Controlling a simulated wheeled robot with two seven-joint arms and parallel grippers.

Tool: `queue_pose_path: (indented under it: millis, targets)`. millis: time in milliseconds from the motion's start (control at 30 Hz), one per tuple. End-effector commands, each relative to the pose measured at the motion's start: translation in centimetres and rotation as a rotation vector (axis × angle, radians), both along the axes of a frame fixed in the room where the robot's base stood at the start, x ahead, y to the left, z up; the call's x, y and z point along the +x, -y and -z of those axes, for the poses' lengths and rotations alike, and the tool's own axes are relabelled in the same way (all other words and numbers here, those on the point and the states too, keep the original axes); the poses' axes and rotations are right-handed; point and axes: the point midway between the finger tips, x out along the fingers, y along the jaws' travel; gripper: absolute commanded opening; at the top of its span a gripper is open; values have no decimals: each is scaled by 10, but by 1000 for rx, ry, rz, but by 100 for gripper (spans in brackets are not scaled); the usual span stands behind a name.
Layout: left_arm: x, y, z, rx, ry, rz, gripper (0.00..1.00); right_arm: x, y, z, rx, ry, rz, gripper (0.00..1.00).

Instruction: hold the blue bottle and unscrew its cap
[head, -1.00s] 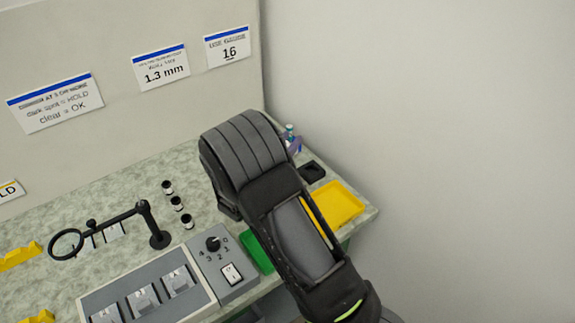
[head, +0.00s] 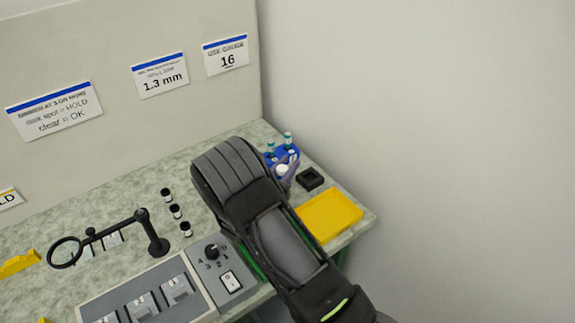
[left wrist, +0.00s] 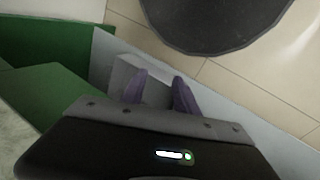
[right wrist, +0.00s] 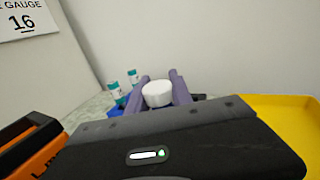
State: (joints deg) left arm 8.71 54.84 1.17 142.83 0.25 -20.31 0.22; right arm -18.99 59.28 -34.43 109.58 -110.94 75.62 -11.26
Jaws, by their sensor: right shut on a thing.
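The white cap (right wrist: 157,93) of the bottle shows between the purple fingers of my right gripper (right wrist: 160,88) in the right wrist view. It also shows in the head view as a white disc (head: 282,170) beside the gripper's finger. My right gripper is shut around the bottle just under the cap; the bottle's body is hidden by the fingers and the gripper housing. My left gripper (left wrist: 158,92) shows only in its own wrist view. Its two purple fingers are apart, with nothing seen between them, above a grey surface and near the floor.
A blue rack (head: 269,158) with teal-capped vials (head: 288,138) stands just behind the bottle. A black square holder (head: 310,178) and a yellow tray (head: 330,214) lie to the right. A grey switch panel (head: 236,289) and a magnifier (head: 66,250) are to the left.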

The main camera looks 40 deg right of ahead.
Motion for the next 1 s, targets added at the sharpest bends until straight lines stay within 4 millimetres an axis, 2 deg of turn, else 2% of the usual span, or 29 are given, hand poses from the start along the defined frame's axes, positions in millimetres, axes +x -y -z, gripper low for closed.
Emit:
queue_pose_path:
  millis: [167,200,433,800,1000]
  targets:
    - [0,0,3,0,0,0,36,0,0,3,-1,0,0,0]
    - [0,0,2,-1,1,1,36,0,0,3,0,0,0,28]
    - [0,0,2,-1,1,1,36,0,0,2,0,0,0,47]
    - [0,0,-2,0,0,0,36,0,-1,-2,0,0,0,48]
    - [0,0,-4,1,-1,-1,36,-9,-23,-1,1,-1,-3,48]
